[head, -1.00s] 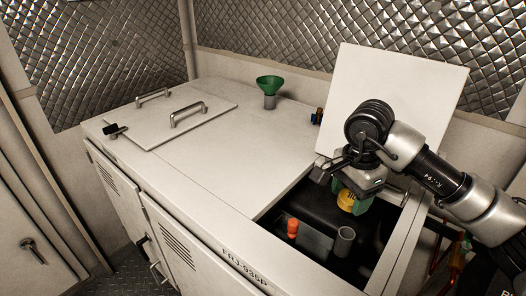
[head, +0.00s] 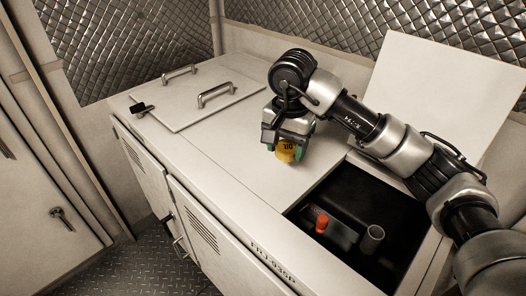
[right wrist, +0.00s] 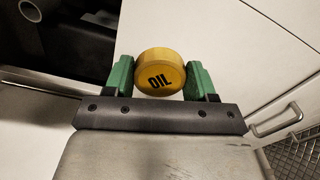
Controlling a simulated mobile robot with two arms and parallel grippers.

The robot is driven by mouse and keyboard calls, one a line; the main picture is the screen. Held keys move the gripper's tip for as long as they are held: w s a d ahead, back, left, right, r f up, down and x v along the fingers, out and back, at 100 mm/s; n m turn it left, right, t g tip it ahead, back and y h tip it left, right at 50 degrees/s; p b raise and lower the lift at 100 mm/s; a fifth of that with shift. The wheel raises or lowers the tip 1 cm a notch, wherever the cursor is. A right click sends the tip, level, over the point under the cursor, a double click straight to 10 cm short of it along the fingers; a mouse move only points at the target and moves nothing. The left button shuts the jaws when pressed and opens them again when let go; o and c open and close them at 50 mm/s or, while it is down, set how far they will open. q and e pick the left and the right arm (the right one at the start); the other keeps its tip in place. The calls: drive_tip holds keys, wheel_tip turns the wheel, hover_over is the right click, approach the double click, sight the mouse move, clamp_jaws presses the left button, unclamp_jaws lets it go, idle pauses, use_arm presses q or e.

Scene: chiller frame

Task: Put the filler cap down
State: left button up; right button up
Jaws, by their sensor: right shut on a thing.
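The filler cap (head: 286,151) is yellow and round, with black lettering "OIL". My right gripper (head: 287,148) is shut on it, with green fingers on either side. In the head view the cap is over the white cabinet top (head: 335,130), left of the open hatch. I cannot tell whether it touches the surface. In the right wrist view the cap (right wrist: 160,74) sits between the two green fingertips, its lettered face showing. My left gripper is not in view.
The open hatch (head: 345,185) holds a dark tank, an orange-red cap (head: 321,222) and a grey tube (head: 372,238). A raised white lid (head: 450,95) stands behind it. A closed panel with handles (head: 200,98) lies at the left. The cabinet top between is clear.

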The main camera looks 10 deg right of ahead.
drive_tip(key=p, duration=0.2)
hover_over(264, 170)
wheel_tip(264, 170, down, 3)
drive_tip(key=shift+s, duration=0.1)
wheel_tip(264, 170, down, 4)
drive_tip(key=shift+r+p, duration=0.1)
drive_tip(key=shift+p, duration=0.75)
drive_tip(key=shift+f, duration=0.25)
drive_tip(key=shift+f+b, duration=0.2)
drive_tip(key=shift+b, duration=0.1)
drive_tip(key=o, duration=0.9)
